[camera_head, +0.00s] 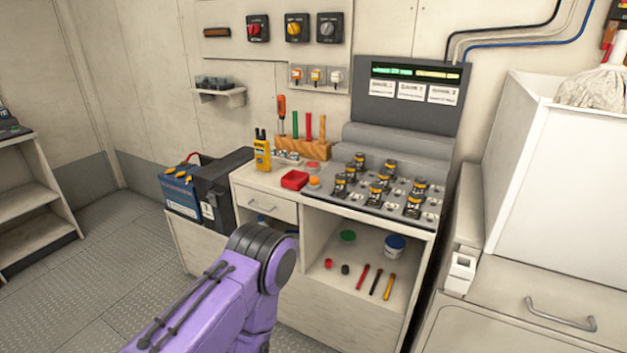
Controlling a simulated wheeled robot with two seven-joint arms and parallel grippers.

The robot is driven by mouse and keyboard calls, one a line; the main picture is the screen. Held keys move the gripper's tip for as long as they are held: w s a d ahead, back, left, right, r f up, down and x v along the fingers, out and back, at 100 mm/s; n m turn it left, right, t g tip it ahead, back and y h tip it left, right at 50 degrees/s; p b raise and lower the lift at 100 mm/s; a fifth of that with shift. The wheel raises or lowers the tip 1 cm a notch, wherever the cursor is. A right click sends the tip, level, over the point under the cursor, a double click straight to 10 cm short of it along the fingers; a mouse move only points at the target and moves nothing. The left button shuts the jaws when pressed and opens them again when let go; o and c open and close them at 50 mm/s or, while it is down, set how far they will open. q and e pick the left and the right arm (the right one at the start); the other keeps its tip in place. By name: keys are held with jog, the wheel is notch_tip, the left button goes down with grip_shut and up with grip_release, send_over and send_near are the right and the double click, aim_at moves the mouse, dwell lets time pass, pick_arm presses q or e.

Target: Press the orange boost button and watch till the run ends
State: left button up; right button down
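A dark display panel (408,95) stands at the back of the bench. It has a lit green and yellow text strip above three white cards, too small to read. A purple arm of mine comes in from the bottom left and its dark joint ends in front of the bench, below and left of the button. Neither gripper shows, so their fingers cannot be judged.
Several black and orange levers fill the console (381,187) right of the button. A yellow handheld device (262,155) and a wooden tool rack (302,146) stand behind the red tray. A battery (180,193) is left of the bench, a white bin (560,180) right.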

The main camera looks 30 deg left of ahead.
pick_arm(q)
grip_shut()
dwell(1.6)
